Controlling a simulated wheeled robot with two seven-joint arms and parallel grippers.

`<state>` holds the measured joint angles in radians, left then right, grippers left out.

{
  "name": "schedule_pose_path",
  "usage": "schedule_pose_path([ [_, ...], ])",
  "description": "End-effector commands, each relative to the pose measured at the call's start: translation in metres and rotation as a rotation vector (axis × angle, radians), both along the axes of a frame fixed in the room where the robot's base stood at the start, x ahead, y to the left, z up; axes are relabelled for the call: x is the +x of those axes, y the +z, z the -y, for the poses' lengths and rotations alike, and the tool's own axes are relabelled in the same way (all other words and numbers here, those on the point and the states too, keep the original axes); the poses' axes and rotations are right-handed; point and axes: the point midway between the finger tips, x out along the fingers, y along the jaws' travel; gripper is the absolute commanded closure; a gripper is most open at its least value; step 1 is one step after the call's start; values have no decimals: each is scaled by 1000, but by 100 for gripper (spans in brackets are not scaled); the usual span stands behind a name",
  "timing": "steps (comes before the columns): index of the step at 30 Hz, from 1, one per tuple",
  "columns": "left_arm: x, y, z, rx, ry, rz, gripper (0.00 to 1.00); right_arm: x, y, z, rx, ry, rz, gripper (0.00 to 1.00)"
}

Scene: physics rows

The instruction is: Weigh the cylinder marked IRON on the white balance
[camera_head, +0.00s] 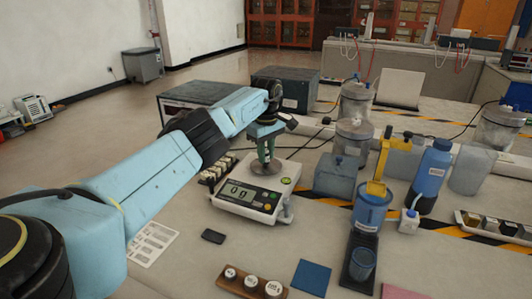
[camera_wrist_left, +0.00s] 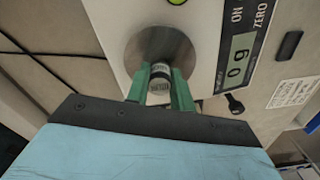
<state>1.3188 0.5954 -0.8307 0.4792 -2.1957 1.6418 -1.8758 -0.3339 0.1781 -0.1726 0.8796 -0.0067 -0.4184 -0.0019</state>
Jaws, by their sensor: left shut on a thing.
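The white balance (camera_head: 282,196) stands on the bench in the middle of the head view, with a round metal pan (camera_head: 257,168) and a display reading 0 g. The display (camera_wrist_left: 238,62) also reads 0 g in the left wrist view. My left gripper (camera_head: 264,157) points down over the pan. In the left wrist view its green fingers are shut on a small metal cylinder (camera_wrist_left: 160,88) with a pale label that is too small to read. The cylinder is over the pan; a gap beneath it cannot be made out. My right gripper is out of view.
A wooden block with several knobbed weights (camera_head: 252,283) lies in front of the balance. A rack of small samples (camera_head: 215,172) stands close behind its left side. A blue bottle (camera_head: 431,175), jars and a sample tray (camera_head: 494,228) crowd the right. A printed sheet (camera_head: 152,243) lies left.

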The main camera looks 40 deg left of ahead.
Motion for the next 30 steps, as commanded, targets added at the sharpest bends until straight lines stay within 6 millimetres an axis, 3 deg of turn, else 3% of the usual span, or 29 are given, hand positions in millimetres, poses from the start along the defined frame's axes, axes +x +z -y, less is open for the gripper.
schedule_pose_path([
  [30, 0, 0, 2, 0, 0, 1, 100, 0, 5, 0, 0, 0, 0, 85],
])
